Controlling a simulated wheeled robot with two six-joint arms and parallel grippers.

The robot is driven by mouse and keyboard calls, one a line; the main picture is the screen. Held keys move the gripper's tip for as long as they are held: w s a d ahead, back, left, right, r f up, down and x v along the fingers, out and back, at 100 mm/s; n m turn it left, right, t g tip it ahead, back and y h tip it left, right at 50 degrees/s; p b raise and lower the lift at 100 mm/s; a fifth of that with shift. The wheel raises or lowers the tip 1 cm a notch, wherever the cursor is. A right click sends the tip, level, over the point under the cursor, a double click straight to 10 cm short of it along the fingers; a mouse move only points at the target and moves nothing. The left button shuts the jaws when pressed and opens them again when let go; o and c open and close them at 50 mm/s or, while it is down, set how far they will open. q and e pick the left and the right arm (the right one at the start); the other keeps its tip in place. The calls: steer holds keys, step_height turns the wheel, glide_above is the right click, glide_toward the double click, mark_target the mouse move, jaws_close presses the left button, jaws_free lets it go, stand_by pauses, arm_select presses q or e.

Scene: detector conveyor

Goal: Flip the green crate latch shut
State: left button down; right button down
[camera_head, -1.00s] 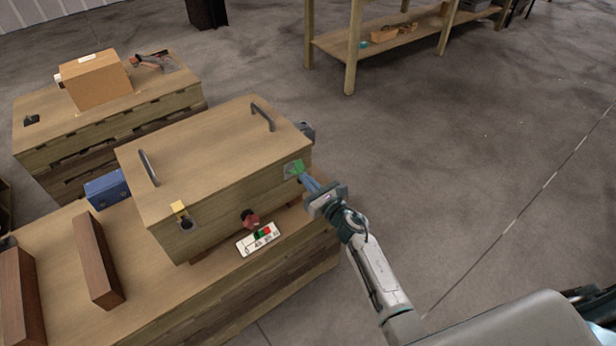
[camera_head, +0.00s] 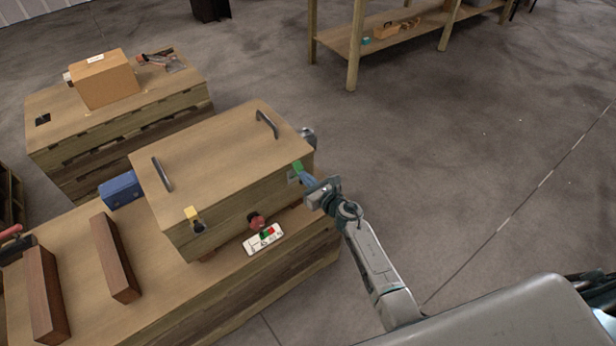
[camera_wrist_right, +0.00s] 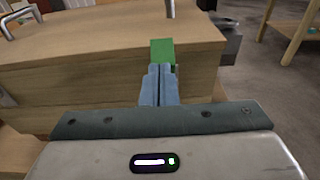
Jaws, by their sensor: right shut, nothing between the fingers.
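The wooden crate (camera_head: 220,180) stands on the pallet bench with its lid down. Its green latch (camera_head: 297,166) is at the right end of the front, by the lid edge. In the right wrist view the green latch (camera_wrist_right: 162,50) stands upright just beyond the fingertips, overlapping the lid edge. My right gripper (camera_head: 304,178) is shut and empty, with its blue fingertips at the latch's lower part. They seem to touch it, but contact is not certain. The fingers hide part of the latch's base. A yellow latch (camera_head: 192,214) is at the front's left end. My left gripper is out of view.
A red knob (camera_head: 257,222) and a labelled plate (camera_head: 263,239) are at the crate's front. Dark wooden bars (camera_head: 116,258) and a blue box (camera_head: 121,189) lie to the left. A cardboard box (camera_head: 104,80) sits behind. The floor at right is clear.

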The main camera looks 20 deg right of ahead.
mark_target(299, 169)
steer(key=shift+w+a+r, duration=0.3)
steer(key=shift+w+r, duration=0.45)
steer(key=shift+r, duration=0.1)
steer(key=shift+w+a+r, duration=0.2)
steer(key=shift+w+r, duration=0.1)
steer(key=shift+w, duration=0.25)
steer(key=shift+w+a+r, duration=0.2)
steer(key=shift+w+r, duration=0.05)
steer(key=shift+w, duration=0.3)
